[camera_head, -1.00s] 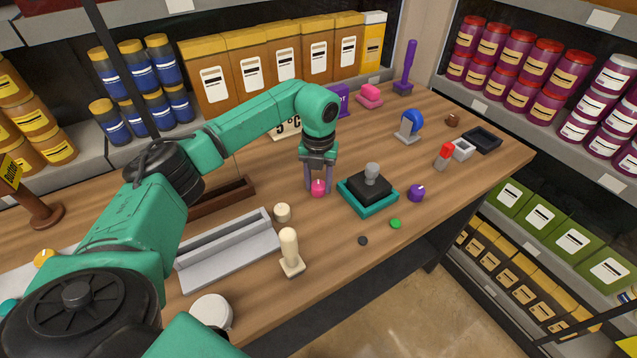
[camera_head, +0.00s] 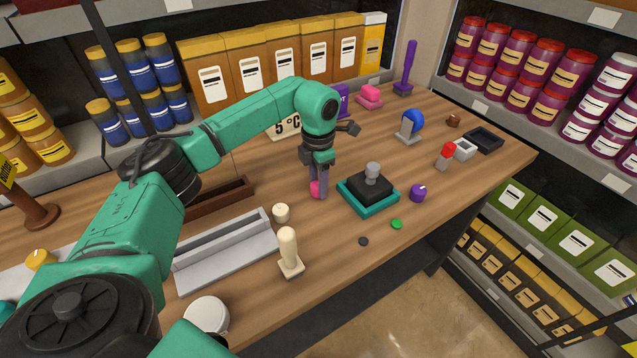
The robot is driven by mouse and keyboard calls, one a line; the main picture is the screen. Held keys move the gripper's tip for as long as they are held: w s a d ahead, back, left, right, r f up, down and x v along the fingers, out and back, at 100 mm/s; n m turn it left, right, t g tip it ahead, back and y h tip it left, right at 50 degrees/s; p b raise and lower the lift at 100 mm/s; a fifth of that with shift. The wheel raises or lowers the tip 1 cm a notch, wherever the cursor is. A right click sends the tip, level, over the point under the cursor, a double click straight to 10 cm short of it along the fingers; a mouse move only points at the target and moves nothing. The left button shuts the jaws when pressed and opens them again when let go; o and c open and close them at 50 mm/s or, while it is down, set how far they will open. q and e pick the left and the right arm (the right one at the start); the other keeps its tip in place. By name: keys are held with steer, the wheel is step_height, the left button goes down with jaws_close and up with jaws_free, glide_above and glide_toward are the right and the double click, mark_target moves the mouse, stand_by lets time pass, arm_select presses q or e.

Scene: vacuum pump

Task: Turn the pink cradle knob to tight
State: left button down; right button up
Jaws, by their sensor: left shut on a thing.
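The pink knob (camera_head: 314,188) sits low on the wooden table near the middle of the head view. My left gripper (camera_head: 320,191) points straight down over it and is shut on it. One finger stands in front of the knob and covers its right part, so its pointer and any marks around it are hidden. The far finger is mostly hidden. My right gripper is not in view.
A teal-and-black block with a grey knob (camera_head: 367,193) stands close right of the gripper. A cream peg (camera_head: 281,212), a grey channel (camera_head: 226,254) and a cream-handled stamp (camera_head: 289,254) are at front left. A purple knob (camera_head: 417,193) is farther right.

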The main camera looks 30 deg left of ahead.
mark_target(317, 185)
arm_select(q)
steer(key=shift+r+m, duration=0.15)
steer(key=shift+m, duration=0.65)
steer(key=shift+w, duration=0.1)
steer(key=c, duration=0.6)
jaws_free()
steer(key=shift+o, duration=1.1)
step_height(317, 185, up, 15)
steer(key=b, duration=0.1)
steer(key=shift+f, duration=0.2)
steer(key=shift+a, duration=0.1)
